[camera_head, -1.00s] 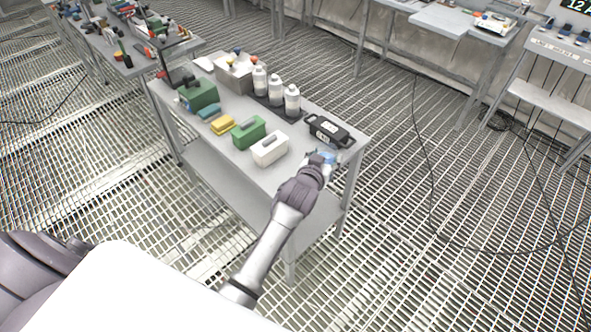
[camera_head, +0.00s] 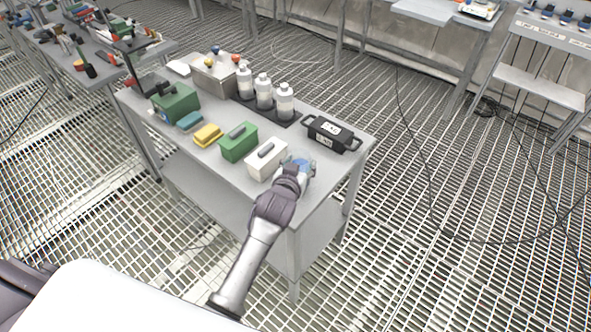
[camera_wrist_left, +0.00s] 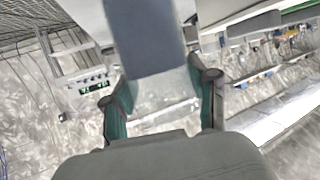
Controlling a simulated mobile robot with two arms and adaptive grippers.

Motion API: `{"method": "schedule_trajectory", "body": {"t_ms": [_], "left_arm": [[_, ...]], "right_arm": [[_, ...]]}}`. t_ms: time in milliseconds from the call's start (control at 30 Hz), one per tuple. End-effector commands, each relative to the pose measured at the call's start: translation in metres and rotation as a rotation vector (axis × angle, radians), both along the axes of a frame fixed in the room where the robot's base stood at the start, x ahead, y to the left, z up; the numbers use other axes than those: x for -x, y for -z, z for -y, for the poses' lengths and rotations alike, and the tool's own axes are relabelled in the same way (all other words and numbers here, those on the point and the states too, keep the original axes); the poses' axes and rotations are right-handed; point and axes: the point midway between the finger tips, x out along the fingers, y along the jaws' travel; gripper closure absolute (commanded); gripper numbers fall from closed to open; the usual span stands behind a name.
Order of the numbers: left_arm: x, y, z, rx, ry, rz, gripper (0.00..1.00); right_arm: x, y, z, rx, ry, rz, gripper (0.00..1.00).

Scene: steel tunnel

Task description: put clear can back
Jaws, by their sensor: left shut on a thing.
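My left gripper (camera_head: 299,168) is over the near right part of the grey table (camera_head: 225,172), just right of the white toolbox-like case (camera_head: 266,160). It is shut on the clear can (camera_head: 303,163), which shows as a small bluish patch at the fingers. In the left wrist view the can (camera_wrist_left: 160,90) is see-through with a blue-grey part and sits between the two green-padded fingers (camera_wrist_left: 162,105). Whether the can touches the table is hard to tell. My right gripper is not in view.
A black case (camera_head: 331,134) lies behind the gripper near the right edge. Three white bottles (camera_head: 264,92) stand on a dark tray. A green case (camera_head: 238,142), a yellow block (camera_head: 208,134) and a metal box (camera_head: 213,78) stand farther left. The front right corner looks bare.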

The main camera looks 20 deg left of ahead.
Motion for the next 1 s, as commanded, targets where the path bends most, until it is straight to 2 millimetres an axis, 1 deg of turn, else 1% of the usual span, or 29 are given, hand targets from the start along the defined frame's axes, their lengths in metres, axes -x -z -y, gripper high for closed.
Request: {"method": "schedule_trajectory", "body": {"t_ms": [33,100,200,333,433,567,600,667,700,733,1000], "left_arm": [[0.003,0.015,0.002,0.001,0.001,0.0,0.87],[0.006,0.024,0.003,0.001,0.0,0.001,0.87],[0.008,0.027,0.005,0.0,0.0,0.003,0.87],[0.008,0.024,0.004,0.0,-0.001,0.001,0.87],[0.008,0.025,0.004,0.0,-0.001,0.001,0.87],[0.008,0.029,0.004,0.0,-0.001,0.0,0.87],[0.008,0.029,0.004,0.0,-0.001,-0.001,0.37],[0.009,0.029,0.004,0.0,-0.001,-0.001,0.27],[0.009,0.029,0.004,0.0,-0.001,-0.001,0.2],[0.009,0.029,0.004,0.0,-0.001,-0.001,0.17],[0.008,0.028,0.004,0.0,-0.001,-0.001,0.17]], "right_arm": [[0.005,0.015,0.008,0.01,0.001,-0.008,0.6],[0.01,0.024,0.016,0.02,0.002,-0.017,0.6],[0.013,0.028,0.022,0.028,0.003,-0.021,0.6],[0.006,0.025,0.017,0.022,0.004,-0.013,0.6],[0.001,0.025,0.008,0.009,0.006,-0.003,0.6],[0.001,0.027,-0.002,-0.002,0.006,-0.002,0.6],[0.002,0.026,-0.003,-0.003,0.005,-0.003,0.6],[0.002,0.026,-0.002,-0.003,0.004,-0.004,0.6],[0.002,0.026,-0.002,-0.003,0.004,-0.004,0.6],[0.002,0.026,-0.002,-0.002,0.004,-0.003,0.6],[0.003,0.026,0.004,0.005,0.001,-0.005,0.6]]}}
